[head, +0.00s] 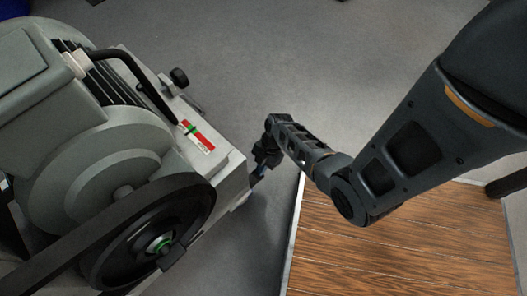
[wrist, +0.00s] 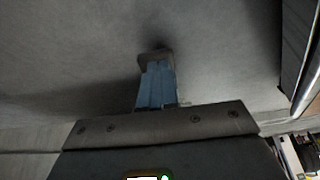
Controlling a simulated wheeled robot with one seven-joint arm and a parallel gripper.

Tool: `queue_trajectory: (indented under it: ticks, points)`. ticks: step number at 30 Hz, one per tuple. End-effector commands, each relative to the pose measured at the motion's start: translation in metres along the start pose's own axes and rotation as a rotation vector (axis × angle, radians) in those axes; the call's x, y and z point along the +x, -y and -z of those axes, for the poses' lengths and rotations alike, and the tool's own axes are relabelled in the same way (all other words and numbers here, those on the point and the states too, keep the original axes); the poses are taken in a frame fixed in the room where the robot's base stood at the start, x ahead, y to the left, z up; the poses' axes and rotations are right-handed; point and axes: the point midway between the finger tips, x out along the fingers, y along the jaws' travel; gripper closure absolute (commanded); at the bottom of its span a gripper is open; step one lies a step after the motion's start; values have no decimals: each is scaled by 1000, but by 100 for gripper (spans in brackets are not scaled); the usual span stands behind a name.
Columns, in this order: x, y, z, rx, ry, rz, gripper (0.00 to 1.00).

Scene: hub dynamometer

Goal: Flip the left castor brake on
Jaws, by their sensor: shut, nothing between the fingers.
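The dynamometer machine (head: 120,150) fills the left of the head view, with a grey base, a motor and a belt pulley. My gripper (head: 257,180) points down beside the base's right-hand corner, low near the floor. In the wrist view its blue fingers (wrist: 157,85) are together, with nothing seen between them. A small dark grey shape shows at the fingertips; I cannot tell whether it is part of the fingers or a lever touching them. The left castor and its brake cannot be made out; the machine's base and my gripper may hide them.
A wooden-topped surface (head: 400,245) with a pale edge lies right of my gripper, under my arm. A narrow strip of grey floor (head: 255,240) separates it from the machine. A black knob (head: 180,77) sticks out of the base's far side. Open floor lies beyond.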

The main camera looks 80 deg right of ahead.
Motion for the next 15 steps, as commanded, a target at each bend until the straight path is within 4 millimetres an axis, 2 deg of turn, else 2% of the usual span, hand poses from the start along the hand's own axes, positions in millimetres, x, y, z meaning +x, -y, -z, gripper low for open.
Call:
queue_trajectory:
  ticks: [4,15]
  points:
    - [8,1,-2,0,0,0,100]
    - [13,1,-6,1,1,-1,100]
